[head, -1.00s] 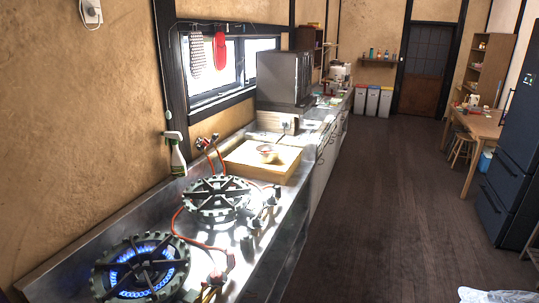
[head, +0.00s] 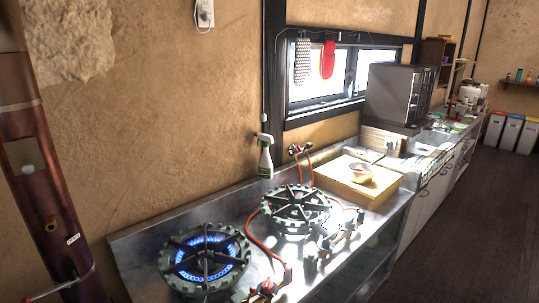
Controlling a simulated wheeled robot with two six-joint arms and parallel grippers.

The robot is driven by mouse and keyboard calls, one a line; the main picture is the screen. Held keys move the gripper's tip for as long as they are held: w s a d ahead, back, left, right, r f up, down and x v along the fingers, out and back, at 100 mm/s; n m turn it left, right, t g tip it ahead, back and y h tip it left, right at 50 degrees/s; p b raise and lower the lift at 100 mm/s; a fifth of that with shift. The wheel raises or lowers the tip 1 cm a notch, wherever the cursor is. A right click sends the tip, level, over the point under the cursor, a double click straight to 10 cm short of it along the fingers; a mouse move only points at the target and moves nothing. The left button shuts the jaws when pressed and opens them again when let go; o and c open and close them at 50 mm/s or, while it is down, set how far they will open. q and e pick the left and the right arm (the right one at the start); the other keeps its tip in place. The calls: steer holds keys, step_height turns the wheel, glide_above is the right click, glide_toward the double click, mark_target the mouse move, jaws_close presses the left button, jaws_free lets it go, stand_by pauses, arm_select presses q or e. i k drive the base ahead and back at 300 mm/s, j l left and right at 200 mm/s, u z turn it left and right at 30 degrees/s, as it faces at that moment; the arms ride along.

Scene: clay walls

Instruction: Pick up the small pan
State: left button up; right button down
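Neither of my grippers shows in the head view.
The near gas burner (head: 204,257) is lit with blue flames. A second burner (head: 296,207) behind it shows no flame. Red hoses run along the steel counter. A dark red column (head: 45,180) stands at the left. Open floor (head: 460,240) lies at the right.

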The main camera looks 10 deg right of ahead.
mark_target(355, 177)
steer(key=i+l, duration=0.1)
steer(key=l, duration=0.3)
steer(key=i+l, duration=0.15)
steer(key=l, duration=0.2)
steer(key=i+l, duration=0.1)
steer(key=l, duration=0.3)
steer(key=i+l, duration=0.15)
steer(key=l, duration=0.25)
steer(key=i+l, duration=0.1)
steer(key=l, duration=0.25)
steer(key=i+l, duration=0.1)
steer(key=l, duration=0.3)
steer(key=i+l, duration=0.15)
steer(key=l, duration=0.25)
